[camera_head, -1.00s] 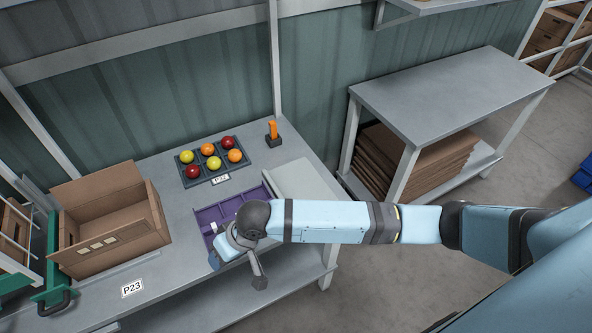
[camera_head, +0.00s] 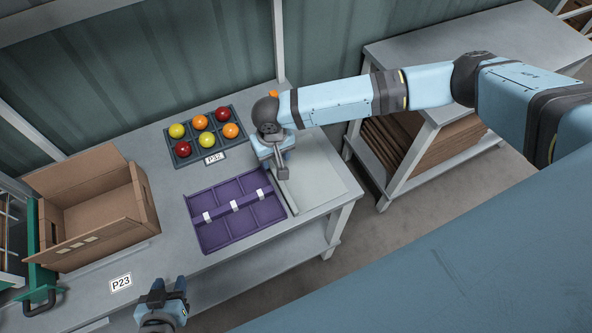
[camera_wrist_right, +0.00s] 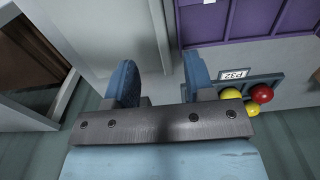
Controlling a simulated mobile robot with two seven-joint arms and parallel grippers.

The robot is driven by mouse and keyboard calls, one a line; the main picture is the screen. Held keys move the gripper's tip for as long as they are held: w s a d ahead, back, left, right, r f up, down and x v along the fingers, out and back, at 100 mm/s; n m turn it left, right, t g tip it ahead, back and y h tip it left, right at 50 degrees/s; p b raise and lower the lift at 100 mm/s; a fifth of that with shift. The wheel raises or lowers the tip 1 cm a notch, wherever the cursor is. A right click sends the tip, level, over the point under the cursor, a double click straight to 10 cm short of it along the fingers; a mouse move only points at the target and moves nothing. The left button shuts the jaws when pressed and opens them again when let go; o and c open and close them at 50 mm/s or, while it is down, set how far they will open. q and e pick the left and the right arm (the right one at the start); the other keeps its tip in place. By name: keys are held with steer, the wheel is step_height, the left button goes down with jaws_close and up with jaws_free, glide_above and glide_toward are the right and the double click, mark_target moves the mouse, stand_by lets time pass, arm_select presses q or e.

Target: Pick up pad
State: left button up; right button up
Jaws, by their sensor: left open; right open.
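A flat pale grey-green panel (camera_head: 318,172), which looks like the pad, lies on the table right of the purple tray (camera_head: 214,238). My right gripper (camera_head: 281,172) is open and empty above the panel's left back part; I cannot tell whether it touches. In the right wrist view both fingers of the right gripper (camera_wrist_right: 160,80) are apart, with a pale surface behind them and the purple tray (camera_wrist_right: 228,22) at upper right. My left gripper (camera_head: 168,287) is open and empty at the table's front edge.
A dark tray (camera_head: 184,160) of red, orange and yellow tomatoes stands behind the purple tray. An open cardboard box (camera_head: 105,225) stands at left beside a green frame (camera_head: 40,285). An orange item (camera_head: 273,93) shows partly behind my right arm.

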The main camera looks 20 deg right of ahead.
step_height(320, 180, down, 10)
steer(key=shift+d+r+p, duration=0.1)
steer(key=shift+r+p, duration=0.15)
steer(key=shift+p, duration=0.25)
steer(key=shift+c, duration=0.3)
steer(key=shift+f, duration=0.1)
jaws_close()
